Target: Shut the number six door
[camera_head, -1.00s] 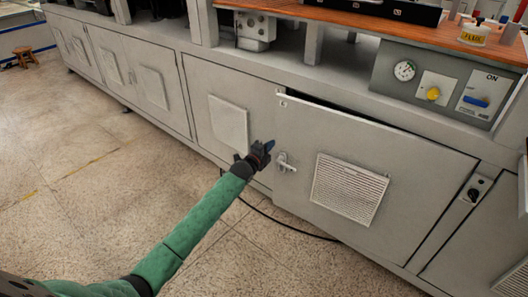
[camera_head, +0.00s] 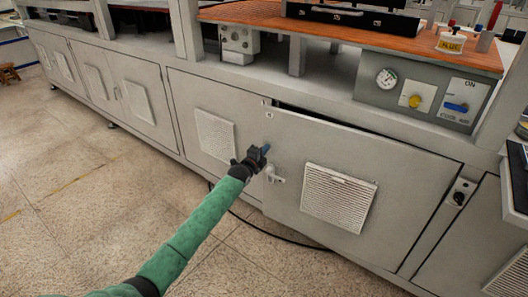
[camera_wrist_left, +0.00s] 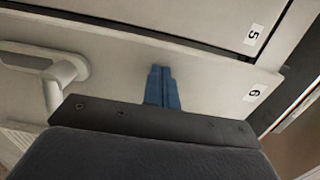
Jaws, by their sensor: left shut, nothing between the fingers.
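The number six door (camera_head: 400,170) is the grey panel with a louvred vent. It stands slightly ajar, with a dark gap along its top edge. Its handle (camera_head: 272,176) is near its left edge and also shows in the left wrist view (camera_wrist_left: 62,74). A "6" label (camera_wrist_left: 255,92) marks its corner, beside the "5" label (camera_wrist_left: 253,38) on the neighbouring panel. My left gripper (camera_head: 266,149) is shut and empty, in front of the door's left edge above the handle. Its blue fingers (camera_wrist_left: 161,72) lie over door six; contact is unclear. My right gripper is not in view.
The number five door (camera_head: 240,100) is closed to the left of door six. A control panel (camera_head: 420,90) with gauge and knobs sits above right. A small switch (camera_head: 459,196) is right of door six. A dark cable (camera_head: 260,222) lies on the clear floor.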

